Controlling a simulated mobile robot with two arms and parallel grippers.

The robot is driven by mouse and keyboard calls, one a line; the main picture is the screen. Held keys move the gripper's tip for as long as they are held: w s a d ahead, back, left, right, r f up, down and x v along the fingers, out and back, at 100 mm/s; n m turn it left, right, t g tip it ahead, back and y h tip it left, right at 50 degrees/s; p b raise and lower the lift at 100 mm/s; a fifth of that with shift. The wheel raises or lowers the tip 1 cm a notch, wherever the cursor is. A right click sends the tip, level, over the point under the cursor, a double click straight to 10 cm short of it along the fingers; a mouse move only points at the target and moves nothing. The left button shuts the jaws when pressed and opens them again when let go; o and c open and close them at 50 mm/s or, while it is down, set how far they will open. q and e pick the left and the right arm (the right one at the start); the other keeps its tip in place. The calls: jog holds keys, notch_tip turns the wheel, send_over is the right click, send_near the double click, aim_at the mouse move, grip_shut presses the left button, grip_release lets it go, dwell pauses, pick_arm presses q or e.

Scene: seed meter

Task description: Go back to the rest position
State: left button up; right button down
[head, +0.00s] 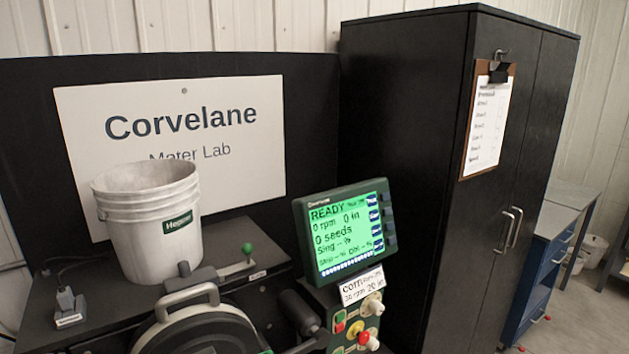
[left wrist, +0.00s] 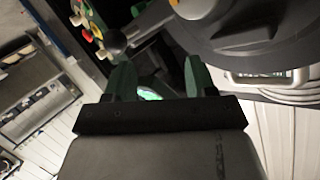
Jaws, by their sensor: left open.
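My left gripper (left wrist: 159,66) shows in the left wrist view, with its two green fingers apart and nothing held between them. The round seed meter (head: 200,325), dark with a grey handle, is at the bottom of the head view. Part of a large dark round body, likely the same meter, shows beyond the fingers at the top of the left wrist view. I cannot tell the distance to it. Neither gripper shows in the head view.
A green-lit monitor (head: 346,232) reads READY above a panel with knobs (head: 371,322). A white bucket (head: 150,225) stands on a dark bench (head: 235,240), near a green-knobbed lever (head: 246,260). A tall black cabinet (head: 400,150) with a clipboard (head: 487,120) stands right. Floor (head: 575,325) shows at far right.

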pick_arm(q)
jog(key=s+a+f+n+g+y, duration=0.15)
jog(key=s+a+f+g, duration=0.35)
jog(key=s, duration=0.7)
jog(key=s+a+f+n+g+h, duration=0.1)
jog(key=s+a+f+n+g, duration=0.15)
jog(key=s+f+g, duration=0.6)
jog(key=s+f+t+b, duration=0.1)
jog(key=s+f+b, duration=0.15)
jog(key=f, duration=1.15)
jog(key=s+f+b, duration=0.1)
jog(key=f+b, duration=0.2)
jog(key=f, duration=1.1)
jog(key=s+a+f+b, duration=0.1)
jog(key=s+f+b, duration=0.1)
jog(key=s+f, duration=0.6)
jog(key=s+a+f+b, duration=0.1)
jog(key=s+f+b, duration=0.1)
jog(key=s+f, duration=0.5)
notch_tip(320, 180, down, 6)
jog(key=shift+s+a+r+g+y, duration=0.25)
jog(key=shift+s+a+g+y, duration=0.1)
jog(key=shift+s+g, duration=0.1)
